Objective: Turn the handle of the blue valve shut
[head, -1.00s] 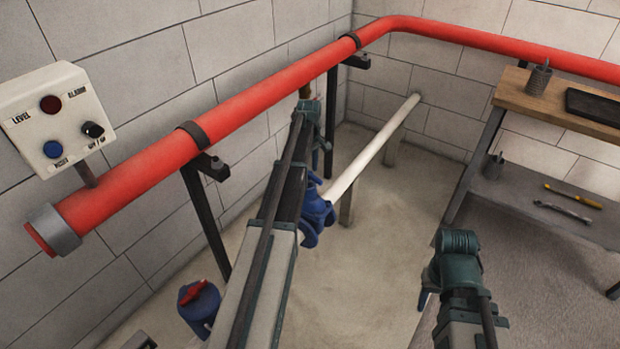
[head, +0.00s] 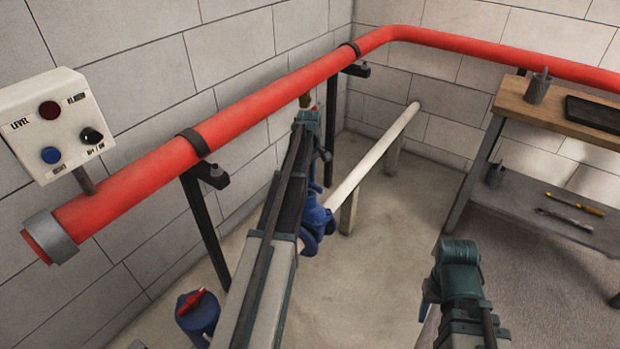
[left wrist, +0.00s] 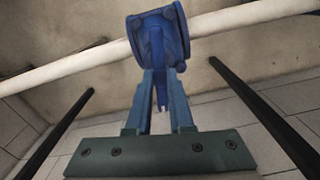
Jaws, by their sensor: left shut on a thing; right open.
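The blue valve (head: 318,212) sits at the near end of the white pipe (head: 372,155) in the head view, partly behind my left arm. In the left wrist view its round blue flange (left wrist: 160,38) is at the top, and a narrow blue handle (left wrist: 157,70) runs down from it between my fingers. My left gripper (left wrist: 160,80) is shut on this handle. In the head view the left fingers are hidden by the arm. My right gripper (head: 427,297) is low at the right, mostly hidden by its own wrist, open and away from the valve.
A thick red pipe (head: 260,100) on black brackets runs along the wall above. A second blue fitting with a red handle (head: 197,310) stands at lower left. A control box (head: 60,125) is on the left; a workbench (head: 540,108) stands at right. The floor between is clear.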

